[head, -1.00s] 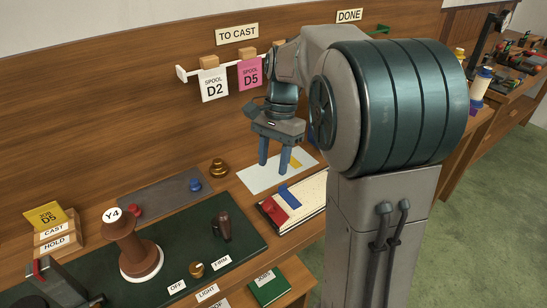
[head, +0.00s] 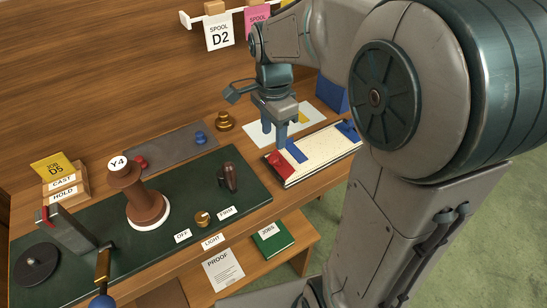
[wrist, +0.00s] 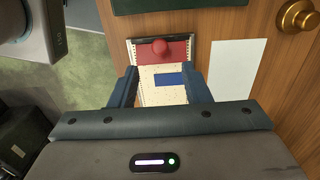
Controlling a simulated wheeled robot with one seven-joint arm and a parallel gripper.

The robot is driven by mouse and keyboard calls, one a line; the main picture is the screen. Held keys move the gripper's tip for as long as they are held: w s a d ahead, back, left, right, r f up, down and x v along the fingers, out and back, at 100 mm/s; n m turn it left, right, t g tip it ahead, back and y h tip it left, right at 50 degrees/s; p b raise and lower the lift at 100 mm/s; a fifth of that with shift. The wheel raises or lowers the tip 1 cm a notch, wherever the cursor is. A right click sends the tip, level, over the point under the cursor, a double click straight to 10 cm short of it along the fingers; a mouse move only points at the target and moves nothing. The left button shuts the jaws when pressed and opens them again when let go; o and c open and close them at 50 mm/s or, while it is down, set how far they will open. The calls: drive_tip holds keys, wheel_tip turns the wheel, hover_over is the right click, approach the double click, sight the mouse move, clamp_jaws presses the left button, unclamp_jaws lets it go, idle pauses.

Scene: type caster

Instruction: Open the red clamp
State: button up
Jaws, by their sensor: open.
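The red clamp (head: 282,164) is a red bar across the near left end of a pale, dark-edged tray (head: 320,155). In the wrist view the red clamp (wrist: 178,55) shows a round red knob on top, beyond my fingertips. My gripper (head: 275,138) is open and empty, fingers pointing down, behind the red clamp near the tray's edge in the head view. In the wrist view my gripper (wrist: 160,75) has its two fingers apart, with a blue block (wrist: 170,79) on the tray seen between them. The fingers appear apart from the clamp.
A white sheet (head: 262,135) lies behind the tray. A brass knob (head: 224,121) stands left of it. A dark green mat (head: 180,215) holds a brown spool (head: 148,205) and a dark handle (head: 228,178). A blue box (head: 332,95) stands behind the tray.

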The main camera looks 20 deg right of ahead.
sight(273, 158)
wheel_tip(273, 158, down, 9)
drive_tip(key=shift+f, duration=0.15)
